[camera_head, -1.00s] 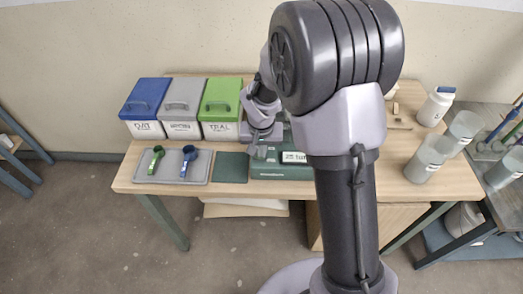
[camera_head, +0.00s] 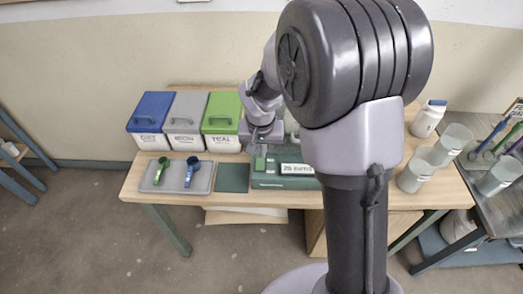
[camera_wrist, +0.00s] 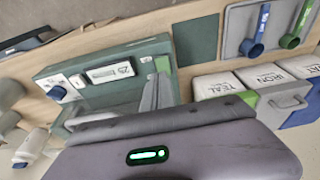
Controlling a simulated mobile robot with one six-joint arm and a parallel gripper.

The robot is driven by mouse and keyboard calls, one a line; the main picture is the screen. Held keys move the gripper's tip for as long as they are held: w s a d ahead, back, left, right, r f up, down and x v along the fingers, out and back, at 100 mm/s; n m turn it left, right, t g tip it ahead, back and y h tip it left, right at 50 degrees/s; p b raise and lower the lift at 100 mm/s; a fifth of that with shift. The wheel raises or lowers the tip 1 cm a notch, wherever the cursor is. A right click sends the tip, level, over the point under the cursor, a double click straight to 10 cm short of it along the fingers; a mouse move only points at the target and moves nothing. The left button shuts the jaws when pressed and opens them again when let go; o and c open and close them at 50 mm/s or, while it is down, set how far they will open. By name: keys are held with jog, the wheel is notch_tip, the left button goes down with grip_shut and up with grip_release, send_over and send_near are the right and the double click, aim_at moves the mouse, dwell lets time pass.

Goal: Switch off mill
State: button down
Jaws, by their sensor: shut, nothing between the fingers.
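The mill is most likely the dark green box-shaped machine (camera_head: 285,183) on the wooden table, with a white label panel on its front. In the wrist view the green machine (camera_wrist: 103,72) shows a display panel (camera_wrist: 110,72), a blue knob (camera_wrist: 57,92) and a lighter green part (camera_wrist: 162,66) at its end. My gripper (camera_head: 262,150) is over the left end of the machine, close to the lighter green part. In the wrist view its fingers (camera_wrist: 155,92) are shut and empty. Whether they touch the machine cannot be told. My arm hides the machine's right side.
Blue (camera_head: 151,112), grey (camera_head: 187,112) and green (camera_head: 221,112) lidded bins stand at the back left. A grey tray (camera_head: 205,183) holds a green and a blue scoop. A dark green mat (camera_head: 233,178) lies beside the machine. A white jar (camera_head: 428,120) and translucent buckets (camera_head: 418,170) stand right.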

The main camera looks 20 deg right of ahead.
jog(key=s+r, duration=0.1)
jog(key=r, duration=0.2)
jog(key=s+r+p, duration=0.1)
jog(key=shift+s+a+r, duration=0.2)
jog(key=shift+s+a, duration=0.1)
jog(key=shift+a, duration=0.1)
jog(key=s+a+r+t+y+b, duration=0.1)
jog(key=s+a+r, duration=0.1)
jog(key=s+r, duration=0.4)
jog(key=s+a+r+t+y+b, duration=0.1)
jog(key=s+r, duration=0.5)
jog(key=s, duration=0.9)
jog(key=shift+a+r+m+t+y+b, duration=0.3)
jog(key=shift+a+r+m+t+y, duration=0.15)
jog(key=shift+t, duration=0.35)
jog(key=shift+s+f, duration=0.1)
